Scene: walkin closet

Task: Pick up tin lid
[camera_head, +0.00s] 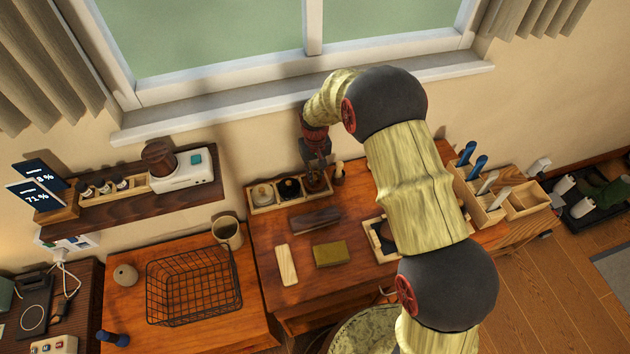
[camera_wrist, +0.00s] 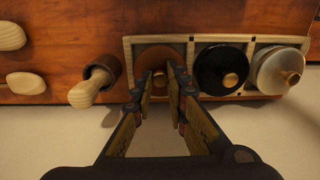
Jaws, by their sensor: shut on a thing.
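A wooden tray (camera_head: 276,206) near the wall holds three round lidded tins side by side. In the wrist view, the brown tin lid (camera_wrist: 153,57) is in the left compartment, the black lid (camera_wrist: 221,70) with a brass knob in the middle, and the white lid (camera_wrist: 279,71) with a brass knob at right. My gripper (camera_wrist: 159,78) points down at the brown lid, its fingers shut on it near its centre. The fingers hide the exact grip. In the head view, my gripper (camera_head: 317,165) is over the tray's right end. I cannot tell whether the lid is lifted.
A small pot with a wooden handle (camera_wrist: 93,85) stands close beside the tray. A dark brush (camera_head: 315,219), a pale wooden strip (camera_head: 286,265) and an olive block (camera_head: 330,254) lie in front. A mug (camera_head: 227,233) and a wire basket (camera_head: 193,287) stand at left.

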